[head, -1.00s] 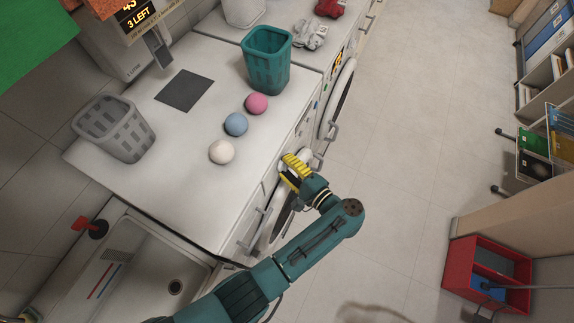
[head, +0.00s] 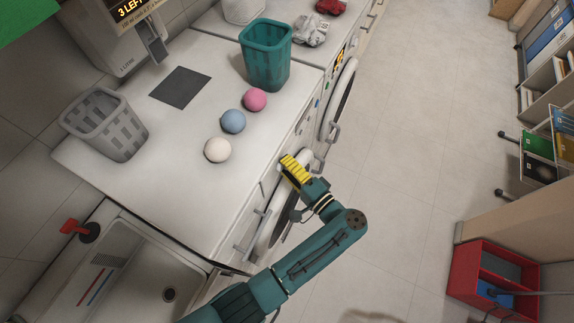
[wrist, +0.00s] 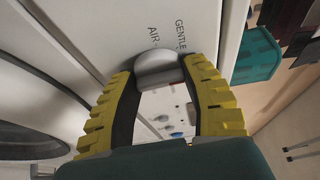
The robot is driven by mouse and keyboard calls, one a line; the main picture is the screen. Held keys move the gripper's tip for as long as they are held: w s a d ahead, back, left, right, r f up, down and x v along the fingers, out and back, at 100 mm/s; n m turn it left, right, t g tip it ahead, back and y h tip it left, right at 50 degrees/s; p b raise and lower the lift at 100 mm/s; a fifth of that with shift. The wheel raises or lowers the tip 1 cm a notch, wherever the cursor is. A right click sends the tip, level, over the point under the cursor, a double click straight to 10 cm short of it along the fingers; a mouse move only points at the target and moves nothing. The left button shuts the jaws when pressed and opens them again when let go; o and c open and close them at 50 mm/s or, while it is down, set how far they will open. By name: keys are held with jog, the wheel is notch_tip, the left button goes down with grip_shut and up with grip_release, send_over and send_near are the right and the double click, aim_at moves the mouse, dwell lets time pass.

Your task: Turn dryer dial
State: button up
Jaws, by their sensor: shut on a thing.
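The dryer dial (wrist: 158,65) is a silver-grey round knob on the white front panel, with "AIR" and "GENTLE" printed by it in the wrist view. My gripper (wrist: 160,72) has its yellow ribbed fingers on either side of the dial, shut on it. In the head view my gripper (head: 294,168) is at the front face of the white machine (head: 232,200), just below the top edge. The dial is mostly hidden by the fingers there.
On the machine's top stand a grey basket (head: 108,127), a teal basket (head: 265,55) and white, blue and pink balls (head: 233,121). A sink (head: 150,275) is at lower left. A red bin (head: 485,280) stands on open floor at right.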

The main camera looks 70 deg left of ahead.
jog(key=o, duration=1.2)
jog(key=v, duration=1.2)
